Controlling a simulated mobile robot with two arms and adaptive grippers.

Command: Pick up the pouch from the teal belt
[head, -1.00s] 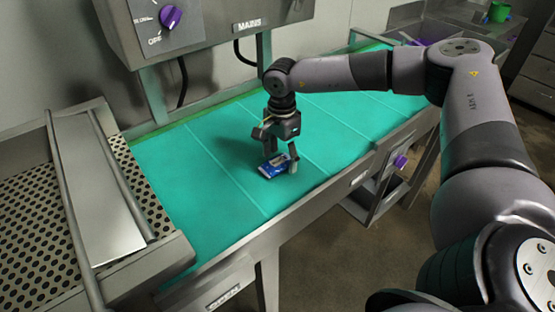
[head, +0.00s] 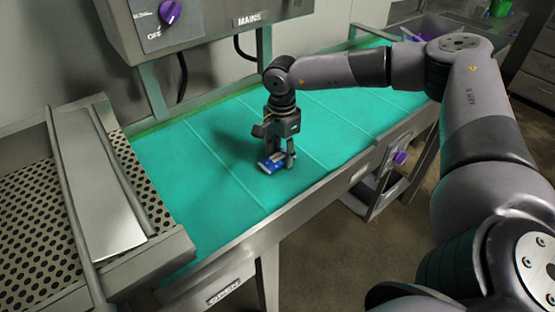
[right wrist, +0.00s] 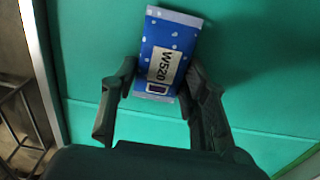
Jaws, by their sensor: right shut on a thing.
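The pouch (head: 272,163) is blue with white dots and lies at the teal belt (head: 215,185), near the belt's front edge. In the right wrist view the pouch (right wrist: 167,55) shows a white label reading W520. My right gripper (head: 280,158) points down over the belt and is shut on the pouch, with one finger on each side of it. The fingers also show in the right wrist view (right wrist: 155,88). Whether the pouch touches the belt or is just clear of it, I cannot tell. My left gripper is not in view.
A control box (head: 205,35) marked MAINS, with a purple knob (head: 170,12), stands behind the belt. A perforated metal tray (head: 30,215) lies at the left. Another purple knob (head: 399,157) is on the front side. The rest of the belt is clear.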

